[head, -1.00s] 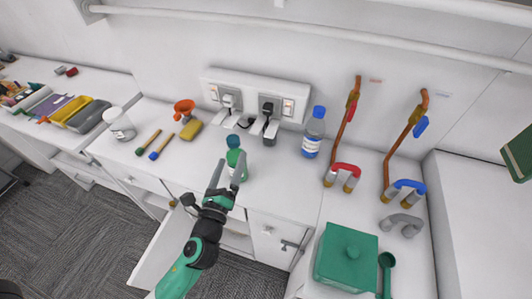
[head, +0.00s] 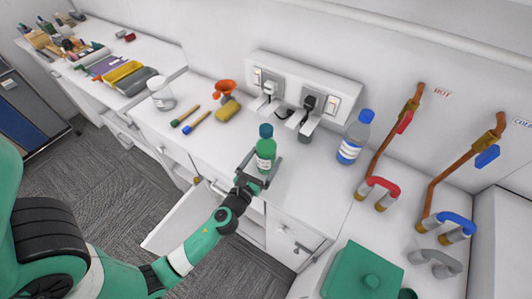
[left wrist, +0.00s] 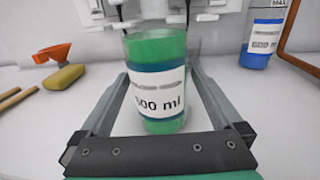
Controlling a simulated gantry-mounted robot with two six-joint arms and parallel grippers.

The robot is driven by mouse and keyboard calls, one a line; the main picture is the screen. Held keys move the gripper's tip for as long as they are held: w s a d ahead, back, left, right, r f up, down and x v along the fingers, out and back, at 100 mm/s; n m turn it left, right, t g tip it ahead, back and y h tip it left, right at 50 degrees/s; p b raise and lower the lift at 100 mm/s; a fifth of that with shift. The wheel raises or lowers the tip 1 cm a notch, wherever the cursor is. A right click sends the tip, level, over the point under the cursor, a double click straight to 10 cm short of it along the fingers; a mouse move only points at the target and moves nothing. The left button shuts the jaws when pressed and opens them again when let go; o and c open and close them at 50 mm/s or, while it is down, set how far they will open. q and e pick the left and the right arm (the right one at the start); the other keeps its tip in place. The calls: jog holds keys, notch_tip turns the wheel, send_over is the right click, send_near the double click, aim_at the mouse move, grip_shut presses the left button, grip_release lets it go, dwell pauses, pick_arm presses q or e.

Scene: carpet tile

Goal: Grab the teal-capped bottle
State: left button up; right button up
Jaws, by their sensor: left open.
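The teal-capped bottle (head: 265,148) is a green bottle with a white label and stands upright on the white counter. In the left wrist view the bottle (left wrist: 157,85) fills the middle, its label reading "500 ml"; its cap is out of that view. My left gripper (head: 261,168) is open, with its fingers on either side of the bottle's lower body. In the left wrist view a gap shows between the bottle and the left gripper's fingers (left wrist: 160,110). My right gripper is in neither current view.
A blue-capped bottle (head: 355,137) stands to the right. Power sockets (head: 303,93) are on the wall behind. Two brushes (head: 196,120), a yellow sponge (head: 228,109) and an orange funnel (head: 225,90) lie left. A green box (head: 361,273) and pipes stand right. A drawer (head: 180,219) is open below.

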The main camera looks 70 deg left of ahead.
pick_arm(q)
jog(key=x, duration=0.4)
jog(key=shift+w+a, duration=0.15)
jog(key=shift+a, duration=0.1)
jog(key=shift+c, duration=0.2)
jog(key=shift+d+r, duration=0.1)
grip_shut()
